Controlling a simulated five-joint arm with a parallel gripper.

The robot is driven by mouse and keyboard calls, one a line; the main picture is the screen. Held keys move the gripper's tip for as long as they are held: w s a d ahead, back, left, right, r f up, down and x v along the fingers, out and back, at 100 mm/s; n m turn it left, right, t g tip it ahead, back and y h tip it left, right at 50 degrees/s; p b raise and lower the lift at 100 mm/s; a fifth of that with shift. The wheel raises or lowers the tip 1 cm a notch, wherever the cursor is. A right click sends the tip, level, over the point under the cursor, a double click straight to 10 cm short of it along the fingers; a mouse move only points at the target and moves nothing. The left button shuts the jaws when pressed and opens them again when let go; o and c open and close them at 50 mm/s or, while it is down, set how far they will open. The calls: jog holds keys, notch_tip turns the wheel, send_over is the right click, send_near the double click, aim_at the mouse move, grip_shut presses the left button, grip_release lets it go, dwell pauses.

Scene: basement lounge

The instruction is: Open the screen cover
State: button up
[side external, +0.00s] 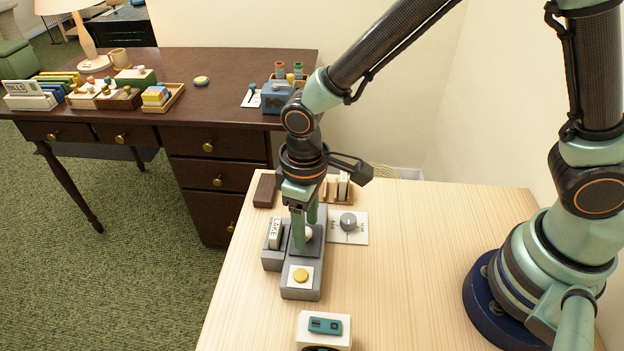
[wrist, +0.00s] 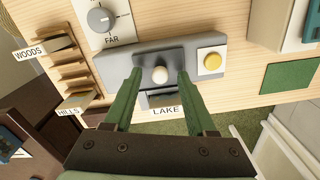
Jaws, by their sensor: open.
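A grey slide viewer (side external: 300,284) lies on the light wooden table; it also shows in the wrist view (wrist: 120,62). A darker cover plate (wrist: 147,57) with a round white knob (wrist: 160,75) sits in its middle. The knob also shows in the side view (side external: 308,234). My gripper (wrist: 160,70) is open and points down, with one green finger on each side of the knob and visible gaps between. In the side view my gripper (side external: 305,236) partly hides the plate and knob. A slide marked LAKE (wrist: 165,110) stands in the viewer beside the plate.
A yellow button (side external: 300,275) is at the viewer's near end. A grey dial (side external: 348,222) on a white plate is right of it. A slide rack (wrist: 73,73) and a brown block (side external: 265,190) stand behind. A white box (side external: 324,330) with a teal top is in front.

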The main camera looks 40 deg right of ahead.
grip_shut()
dwell(1.3)
